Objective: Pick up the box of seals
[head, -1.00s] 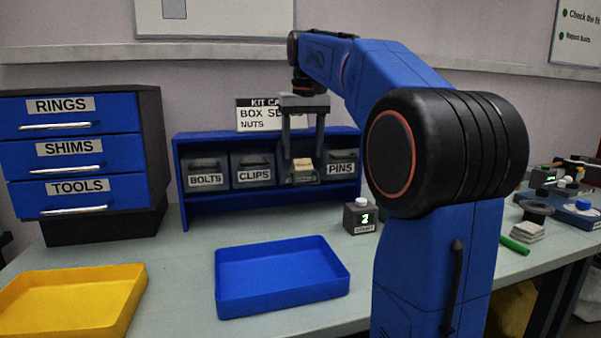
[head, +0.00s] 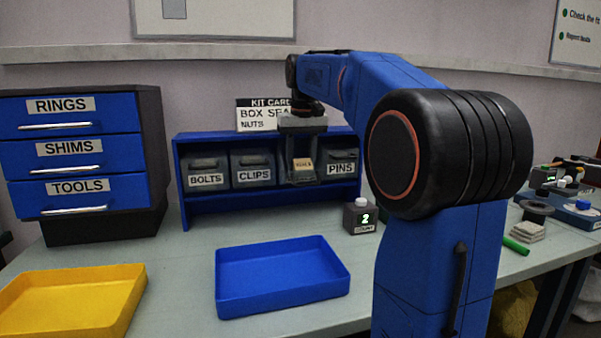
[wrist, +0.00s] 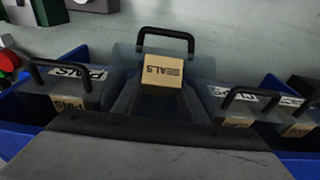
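The box of seals (head: 303,164) is a small tan carton at the bin between the clips and pins bins. Its printed label faces the wrist camera in the wrist view (wrist: 162,72). My gripper (head: 302,176) points down from above, with one finger on each side of the box. It is open, and gaps seem to show between the fingers and the box. In the wrist view the dark gripper body fills the bottom. The fingers partly hide the front of the bin behind them.
The blue rack (head: 270,205) also holds the bolts bin (head: 206,164), clips bin (head: 253,160) and pins bin (head: 342,160) close beside my gripper. A blue tray (head: 280,283) stands empty in front. A yellow tray (head: 70,305) lies left.

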